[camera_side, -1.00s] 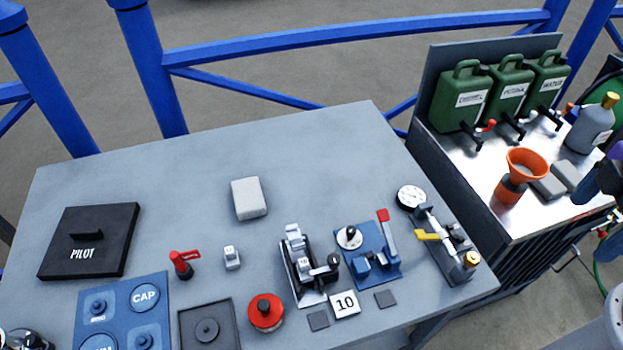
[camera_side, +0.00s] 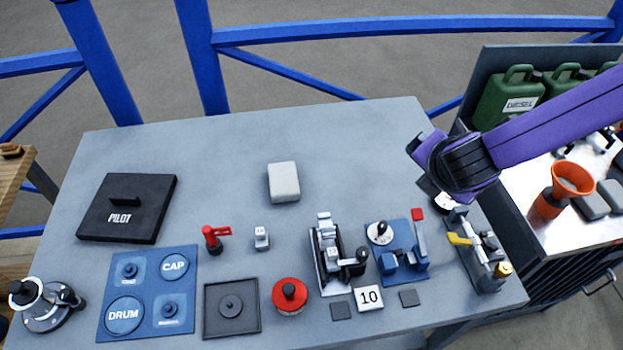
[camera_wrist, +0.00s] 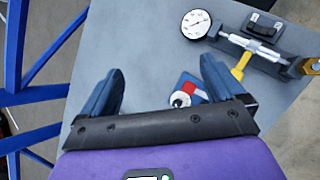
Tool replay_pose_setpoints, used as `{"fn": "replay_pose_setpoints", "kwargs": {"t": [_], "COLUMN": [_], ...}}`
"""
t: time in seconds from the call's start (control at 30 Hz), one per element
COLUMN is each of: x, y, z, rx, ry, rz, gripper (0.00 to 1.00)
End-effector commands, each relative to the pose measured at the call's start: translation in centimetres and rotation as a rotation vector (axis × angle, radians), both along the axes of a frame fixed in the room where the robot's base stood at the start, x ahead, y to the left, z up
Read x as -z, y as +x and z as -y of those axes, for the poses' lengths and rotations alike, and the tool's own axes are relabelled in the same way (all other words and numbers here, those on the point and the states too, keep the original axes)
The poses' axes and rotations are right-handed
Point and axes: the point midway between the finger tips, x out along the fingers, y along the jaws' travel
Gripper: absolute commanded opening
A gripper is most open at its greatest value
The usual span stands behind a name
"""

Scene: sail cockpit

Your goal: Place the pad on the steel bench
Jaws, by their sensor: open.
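A light grey block-like pad (camera_side: 284,182) with rounded edges lies flat on the grey table, near its middle, in the side view. The steel bench (camera_side: 545,226) stands at the right, with a shiny top. The fingertips are hard to make out there. The pad does not show in the wrist view.
Green jerrycans (camera_side: 510,98), an orange funnel (camera_side: 572,178) and grey pads (camera_side: 592,205) occupy the steel bench. A round gauge (camera_wrist: 196,24) and a yellow-handled valve assembly (camera_wrist: 240,65) are near my gripper. Lever devices (camera_side: 335,255) stand in front. The table behind the pad is clear.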

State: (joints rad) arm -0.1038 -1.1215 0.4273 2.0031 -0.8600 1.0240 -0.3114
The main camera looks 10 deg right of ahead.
Motion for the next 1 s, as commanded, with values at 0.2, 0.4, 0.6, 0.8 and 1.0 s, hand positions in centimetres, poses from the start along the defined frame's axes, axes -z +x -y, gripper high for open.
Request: {"fn": "replay_pose_setpoints", "kwargs": {"t": [0.2,0.4,0.6,0.8,1.0], "x": [2.5,5.2,7.6,8.6,9.6], "y": [1.8,1.8,0.6,0.1,2.4], "z": [-8.7,-16.3,-21.8,-23.9,-23.9], "rx": [-0.275,-0.518,-0.703,-0.777,-0.780], "ry": [-0.197,-0.370,-0.502,-0.555,-0.558], "rz": [0.110,0.216,0.305,0.343,0.343], "gripper": [0.96,0.96,0.96,0.96,0.96]}}
